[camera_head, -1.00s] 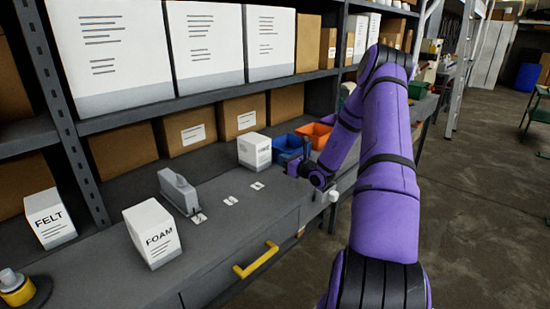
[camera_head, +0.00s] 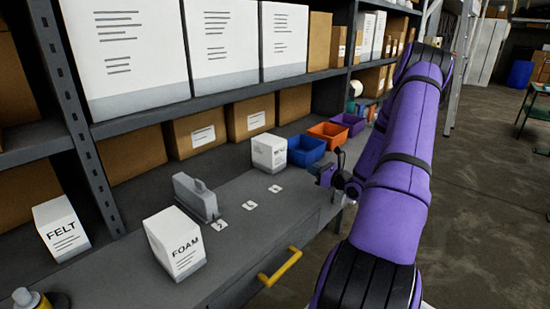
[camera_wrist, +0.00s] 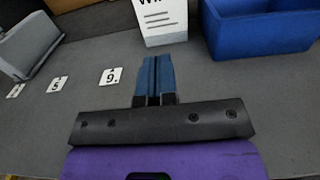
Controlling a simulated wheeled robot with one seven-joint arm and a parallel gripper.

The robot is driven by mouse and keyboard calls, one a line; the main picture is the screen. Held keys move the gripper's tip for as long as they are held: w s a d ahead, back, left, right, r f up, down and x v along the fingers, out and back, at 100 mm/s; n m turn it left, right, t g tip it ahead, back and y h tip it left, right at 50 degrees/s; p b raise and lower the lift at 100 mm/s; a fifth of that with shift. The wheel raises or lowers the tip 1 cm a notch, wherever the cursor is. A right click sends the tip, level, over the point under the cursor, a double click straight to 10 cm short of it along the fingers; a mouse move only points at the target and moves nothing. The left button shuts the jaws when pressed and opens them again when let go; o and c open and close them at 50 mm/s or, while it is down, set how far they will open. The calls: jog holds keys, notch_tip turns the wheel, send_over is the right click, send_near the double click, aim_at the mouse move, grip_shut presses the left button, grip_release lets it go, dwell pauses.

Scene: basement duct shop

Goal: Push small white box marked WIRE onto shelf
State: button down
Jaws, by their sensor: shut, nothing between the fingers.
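The small white box marked WIRE (camera_head: 269,152) stands upright on the grey worktop, next to a blue bin. In the wrist view its lower front (camera_wrist: 162,22) shows at the top, with the marking cut off by the frame edge. My gripper (camera_head: 332,170) is at the front side of the worktop, to the right of the box. In the wrist view my gripper (camera_wrist: 152,62) is shut and empty, its blue fingertips pointing at the box's base with a small apparent gap. The shelf (camera_head: 200,110) with large white boxes runs above the worktop.
The blue bin (camera_head: 306,150) stands right of the WIRE box, with an orange bin (camera_head: 328,134) beyond. A grey tool-like object (camera_head: 195,197), the FOAM box (camera_head: 174,242) and the FELT box (camera_head: 60,227) stand left. Number cards (camera_head: 249,205) lie on the clear worktop. Brown cartons (camera_head: 250,118) stand behind.

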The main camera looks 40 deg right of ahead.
aim_at(280, 155)
jog(key=shift+w+a, duration=0.1)
jog(key=shift+w, duration=0.4)
jog(key=w, duration=0.8)
jog(key=w+a, duration=0.1)
jog(key=w, duration=0.4)
jog(key=w, duration=0.8)
jog(key=w+a, duration=0.1)
jog(key=w, duration=0.4)
